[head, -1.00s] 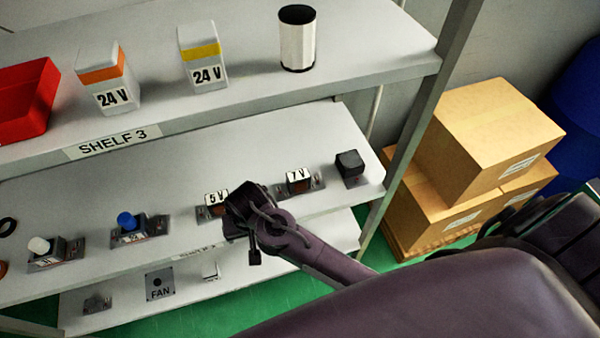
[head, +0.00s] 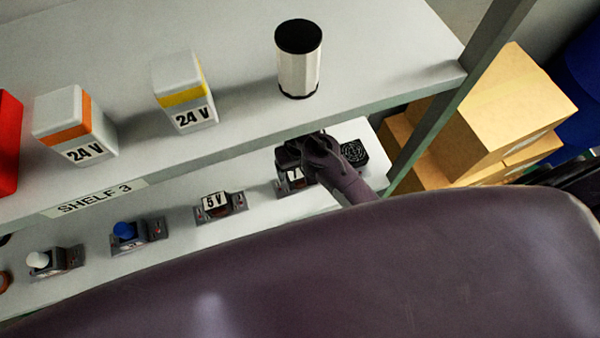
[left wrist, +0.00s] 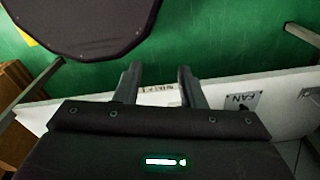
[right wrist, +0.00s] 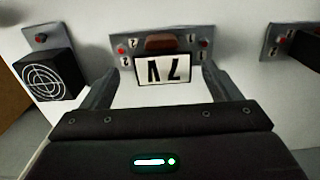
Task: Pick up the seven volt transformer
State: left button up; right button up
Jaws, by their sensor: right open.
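The seven volt transformer (head: 284,184) sits on the middle shelf, partly hidden behind my right gripper (head: 312,150) in the head view. In the right wrist view the transformer (right wrist: 162,68) shows a white 7 V label, upside down, a brown top and a grey base plate with red terminals. My right gripper (right wrist: 160,88) is open, with its fingertips to either side of the label. I cannot tell whether they touch it. My left gripper (left wrist: 158,75) is open and empty in the left wrist view, above the green floor near a low shelf edge.
The five volt transformer (head: 215,203) stands to the left and a black fan (head: 353,152) to the right on the same shelf. The upper shelf (head: 240,120) overhangs close above, bearing two 24 V boxes and a cylinder (head: 299,70). A shelf post (head: 440,112) stands at the right.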

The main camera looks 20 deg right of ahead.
aim_at(299, 171)
jog(key=f, duration=0.4)
jog(key=shift+a, duration=0.25)
jog(key=shift+w+f, duration=0.1)
jog(key=shift+f, duration=0.2)
jog(key=c, duration=1.7)
grip_shut()
pick_arm(q)
jog(key=shift+w+d, duration=0.15)
jog(key=shift+w, duration=0.15)
pick_arm(e)
jog(key=shift+r, duration=0.15)
